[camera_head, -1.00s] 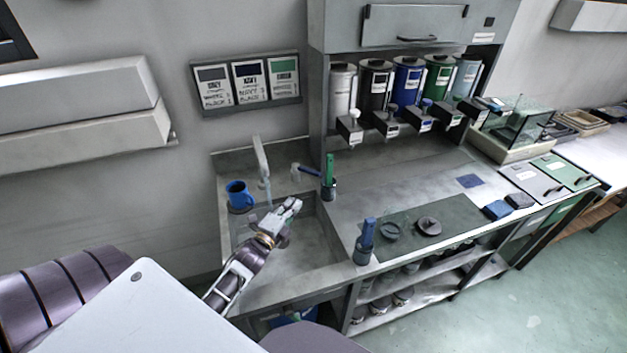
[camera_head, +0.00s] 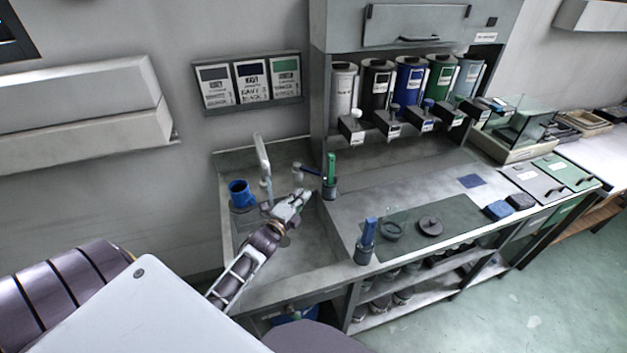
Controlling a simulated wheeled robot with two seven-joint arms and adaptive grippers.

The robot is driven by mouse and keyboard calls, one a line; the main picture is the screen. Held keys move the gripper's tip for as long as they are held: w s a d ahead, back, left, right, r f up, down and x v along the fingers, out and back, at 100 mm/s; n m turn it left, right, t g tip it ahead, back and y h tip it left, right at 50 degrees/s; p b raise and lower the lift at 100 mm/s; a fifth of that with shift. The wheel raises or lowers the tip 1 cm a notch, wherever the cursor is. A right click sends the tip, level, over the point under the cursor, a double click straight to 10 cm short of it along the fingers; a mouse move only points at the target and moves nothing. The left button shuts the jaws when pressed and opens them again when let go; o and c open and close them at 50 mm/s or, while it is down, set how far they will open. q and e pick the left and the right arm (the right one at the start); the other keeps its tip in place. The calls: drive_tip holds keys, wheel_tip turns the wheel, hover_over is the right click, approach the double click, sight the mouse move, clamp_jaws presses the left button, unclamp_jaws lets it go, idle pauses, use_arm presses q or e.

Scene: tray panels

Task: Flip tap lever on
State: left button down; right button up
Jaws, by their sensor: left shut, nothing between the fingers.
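The grey tap (camera_head: 262,158) stands at the back of the sink, its spout pointing down over the basin (camera_head: 318,240). To its right is a small pale fitting (camera_head: 297,171) with a blue bar (camera_head: 312,172) reaching right; I take this to be the tap lever, but it is small in view. My left gripper (camera_head: 303,194) is shut and empty over the basin. Its tips are just below the lever in the picture; I cannot tell whether they touch it. My right gripper is not in view.
A dark cup with a green-handled tool (camera_head: 330,168) stands close to the right of the lever. Several coloured dispensers (camera_head: 408,82) hang at the back. A blue-handled tool (camera_head: 368,232) stands at the front edge.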

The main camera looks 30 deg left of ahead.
sight(319, 175)
use_arm(q)
drive_tip(key=shift+w+a+p, duration=0.15)
drive_tip(key=shift+w+p, duration=0.1)
drive_tip(key=shift+w, duration=1.75)
drive_tip(key=shift+w+a+p, duration=0.1)
drive_tip(key=shift+w+p, duration=0.1)
drive_tip(key=shift+w, duration=2.35)
drive_tip(key=shift+w+d, duration=0.15)
drive_tip(key=shift+w, duration=1)
